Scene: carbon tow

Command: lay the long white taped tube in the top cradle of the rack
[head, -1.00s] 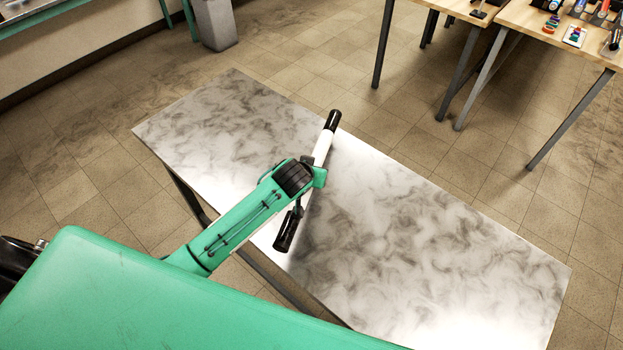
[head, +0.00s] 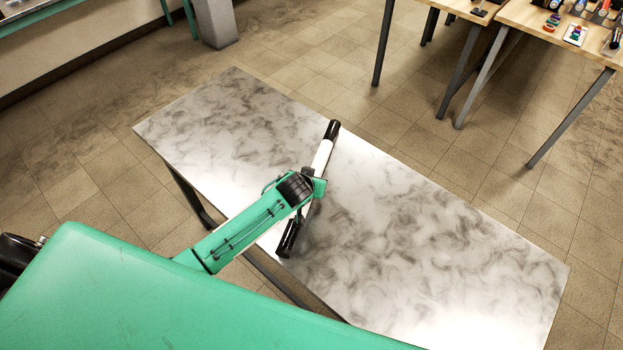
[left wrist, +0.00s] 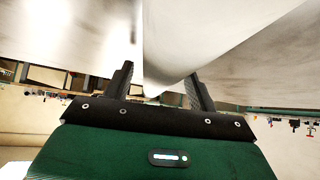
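The long white tube with black ends (head: 322,156) is over the marbled table in the head view, slanting from upper right to lower left. Its near black end (head: 288,241) lies by the table's near edge. My left gripper (head: 309,188) is around the tube's middle, and its wrist hides part of it. In the left wrist view the fingers (left wrist: 158,85) stand either side of the white tube (left wrist: 195,35), shut on it. How high the tube is above the table is unclear. My right gripper and the rack are not seen.
The marbled table (head: 430,245) is bare around the tube, with wide free room on the right and far left. Wooden tables (head: 520,17) with small items stand at the upper right. A grey bin (head: 215,22) stands on the floor at the upper left.

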